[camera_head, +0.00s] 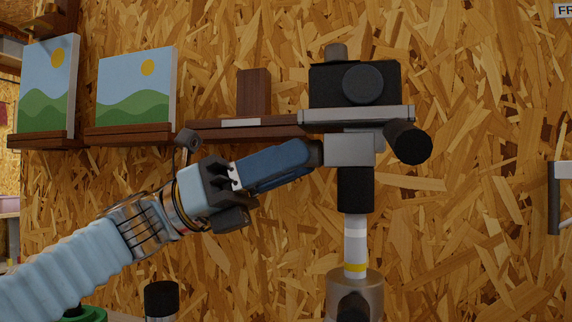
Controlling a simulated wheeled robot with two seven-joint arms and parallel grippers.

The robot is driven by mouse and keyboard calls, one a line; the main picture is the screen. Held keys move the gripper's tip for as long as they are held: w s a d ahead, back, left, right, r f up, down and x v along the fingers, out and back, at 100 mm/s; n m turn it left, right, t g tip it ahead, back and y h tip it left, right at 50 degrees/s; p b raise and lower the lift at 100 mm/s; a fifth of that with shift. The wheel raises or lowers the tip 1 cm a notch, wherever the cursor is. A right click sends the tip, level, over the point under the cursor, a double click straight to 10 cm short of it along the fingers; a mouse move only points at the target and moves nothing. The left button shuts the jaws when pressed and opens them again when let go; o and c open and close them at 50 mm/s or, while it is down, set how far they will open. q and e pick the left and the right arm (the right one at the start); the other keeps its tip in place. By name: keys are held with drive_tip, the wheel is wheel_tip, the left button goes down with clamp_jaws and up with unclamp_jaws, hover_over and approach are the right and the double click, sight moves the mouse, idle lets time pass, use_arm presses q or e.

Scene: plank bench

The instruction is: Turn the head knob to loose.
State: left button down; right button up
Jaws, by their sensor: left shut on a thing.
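A tripod-like stand holds a head (349,149) with a grey block and a black lower collar (355,190). A dark camera (355,84) sits on the head's grey plate (356,115). My left gripper (312,154) comes in from the left with its blue fingers shut on a small dark knob (317,153) at the left side of the head block. The fingers hide most of that knob, and I see no marking for loose or tight. A larger black handle (408,143) sticks out at the head's right. My right gripper is not in view.
A white column with a yellow band (355,268) rises from a metal cylinder (354,290). Behind are a chipboard wall, two landscape pictures (137,88) on ledges, and a brown block (254,93) on a shelf. A black-topped item (161,299) stands below my arm. The wall right of the head is mostly clear.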

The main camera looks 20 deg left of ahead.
use_arm(q)
drive_tip(key=shift+s+n+t, duration=0.1)
drive_tip(key=shift+n+t, duration=0.8)
drive_tip(key=shift+n, duration=0.7)
drive_tip(key=c, duration=0.8)
unclamp_jaws()
